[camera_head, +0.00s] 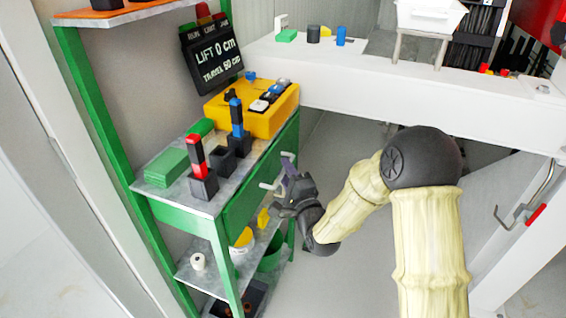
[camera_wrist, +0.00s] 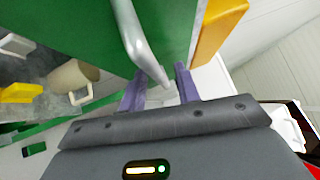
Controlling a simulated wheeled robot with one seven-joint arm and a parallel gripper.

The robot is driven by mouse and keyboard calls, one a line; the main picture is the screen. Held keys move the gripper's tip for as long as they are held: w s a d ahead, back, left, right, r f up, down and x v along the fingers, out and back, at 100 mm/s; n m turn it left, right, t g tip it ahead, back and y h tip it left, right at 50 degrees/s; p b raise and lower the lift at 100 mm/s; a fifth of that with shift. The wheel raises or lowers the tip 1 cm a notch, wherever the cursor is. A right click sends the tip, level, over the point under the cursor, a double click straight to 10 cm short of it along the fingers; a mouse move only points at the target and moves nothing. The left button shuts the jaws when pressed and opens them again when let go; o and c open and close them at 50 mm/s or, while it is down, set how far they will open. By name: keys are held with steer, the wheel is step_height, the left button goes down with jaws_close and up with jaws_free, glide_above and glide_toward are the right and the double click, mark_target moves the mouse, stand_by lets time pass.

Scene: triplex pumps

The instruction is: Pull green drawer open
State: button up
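The green drawer (camera_head: 245,196) is set under the metal top of the green workbench on the left, and it looks shut. Its front also fills the upper left of the wrist view (camera_wrist: 65,25). A light metal bar handle (camera_wrist: 138,42) sticks out from it. My gripper (camera_head: 289,172) is at the handle, in front of the drawer. In the wrist view, its two purple fingers (camera_wrist: 160,88) are apart, with the handle's near end between their tips. I cannot tell whether either finger touches the handle. The gripper partly hides the handle in the head view.
A yellow control box (camera_head: 252,108), red and blue levers and green blocks (camera_head: 166,167) stand on the bench. A lower shelf (camera_head: 200,278) holds a white roll and containers. A white beam (camera_head: 420,100) crosses behind my arm. Floor right of the bench is clear.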

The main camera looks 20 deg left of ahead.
steer(key=shift+w+a+r, duration=0.1)
steer(key=shift+w+a, duration=0.2)
steer(key=shift+w, duration=0.05)
steer(key=shift+c, duration=0.3)
jaws_close()
